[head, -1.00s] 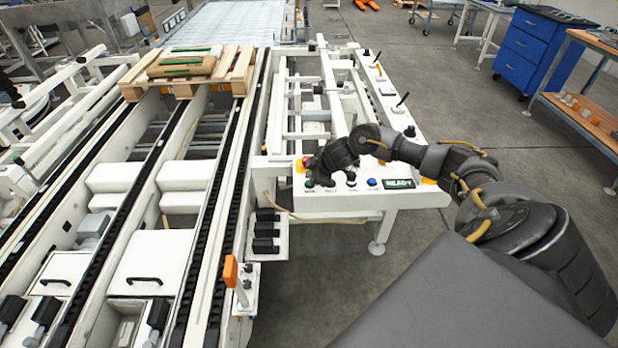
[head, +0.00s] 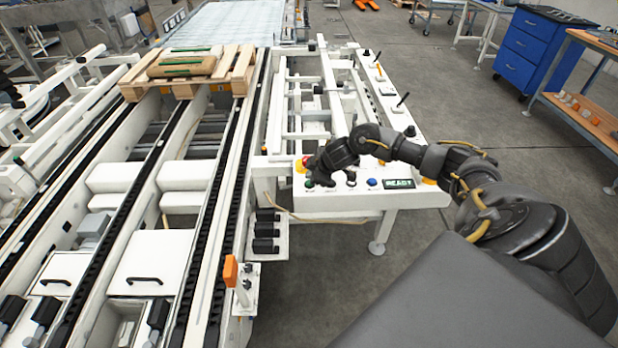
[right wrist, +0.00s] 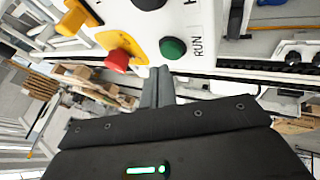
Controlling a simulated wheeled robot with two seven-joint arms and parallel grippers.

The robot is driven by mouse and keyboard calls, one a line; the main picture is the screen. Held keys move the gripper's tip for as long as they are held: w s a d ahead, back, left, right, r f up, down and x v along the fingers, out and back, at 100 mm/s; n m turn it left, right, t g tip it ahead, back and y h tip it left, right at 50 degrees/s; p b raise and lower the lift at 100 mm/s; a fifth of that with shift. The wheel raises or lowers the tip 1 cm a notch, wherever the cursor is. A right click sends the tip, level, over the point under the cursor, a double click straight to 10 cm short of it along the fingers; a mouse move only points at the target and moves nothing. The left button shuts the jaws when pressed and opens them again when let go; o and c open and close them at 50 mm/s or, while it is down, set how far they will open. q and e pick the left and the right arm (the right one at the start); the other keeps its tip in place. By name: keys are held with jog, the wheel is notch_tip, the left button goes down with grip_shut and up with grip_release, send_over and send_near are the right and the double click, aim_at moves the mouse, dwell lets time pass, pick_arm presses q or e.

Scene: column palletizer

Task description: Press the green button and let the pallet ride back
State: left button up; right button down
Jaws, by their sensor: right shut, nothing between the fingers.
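The green button (head: 309,183) is at the left front of the white control panel (head: 340,203). It shows clearly in the right wrist view (right wrist: 172,48), beside the label RUN. My right gripper (head: 313,174) is shut and empty, its fingertips (right wrist: 160,72) close by the green button. I cannot tell if they touch it. My left gripper is not in view.
A red mushroom button (right wrist: 118,60) on a yellow plate sits beside the green button. An orange-topped post (head: 230,270) stands by the conveyor's near end. The near conveyor chains are clear.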

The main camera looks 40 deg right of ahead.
jog(key=shift+f, duration=0.4)
